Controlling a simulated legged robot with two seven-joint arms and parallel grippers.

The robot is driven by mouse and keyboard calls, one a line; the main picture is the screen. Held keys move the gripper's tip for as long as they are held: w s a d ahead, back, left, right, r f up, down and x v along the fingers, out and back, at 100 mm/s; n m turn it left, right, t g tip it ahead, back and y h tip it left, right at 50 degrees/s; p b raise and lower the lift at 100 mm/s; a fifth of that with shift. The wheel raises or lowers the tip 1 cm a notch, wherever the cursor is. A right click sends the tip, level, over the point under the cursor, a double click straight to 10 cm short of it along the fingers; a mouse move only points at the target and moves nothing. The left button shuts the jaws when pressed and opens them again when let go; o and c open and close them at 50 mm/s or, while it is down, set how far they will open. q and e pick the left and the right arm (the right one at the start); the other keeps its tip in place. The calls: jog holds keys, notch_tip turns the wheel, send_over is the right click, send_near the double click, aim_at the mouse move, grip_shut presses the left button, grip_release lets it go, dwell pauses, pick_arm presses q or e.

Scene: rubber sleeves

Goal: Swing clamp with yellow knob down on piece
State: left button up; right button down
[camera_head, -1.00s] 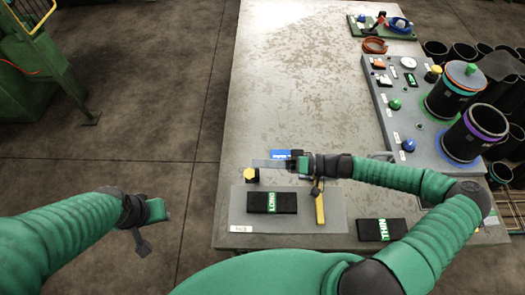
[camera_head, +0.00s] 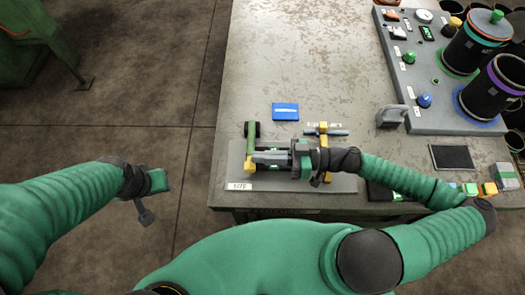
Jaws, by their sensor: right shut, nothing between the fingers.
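The clamp with the yellow knob (camera_head: 248,164) is at the left of the grey fixture plate (camera_head: 345,184). Its green arm (camera_head: 251,140) stretches away from the knob toward the back of the table. The black piece (camera_head: 272,142) lies on the plate, mostly hidden under my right gripper (camera_head: 258,158). That gripper is shut and empty, reaching in from the right with its tips close to the knob; I cannot tell whether they touch. A yellow bar (camera_head: 324,158) stands on the right of the plate. My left gripper (camera_head: 150,198) hangs off the table's left side, its jaw state unclear.
A blue card (camera_head: 285,112) lies behind the plate. A grey bracket (camera_head: 391,116) and a control panel (camera_head: 410,70) with dark cylinders (camera_head: 473,45) stand at the right. A black pad (camera_head: 452,157) and small coloured blocks (camera_head: 488,189) lie front right. The table's back left is clear.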

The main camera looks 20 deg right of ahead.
jog(key=shift+s+f+b, duration=0.25)
jog(key=shift+f+b, duration=0.15)
jog(key=shift+f, duration=0.3)
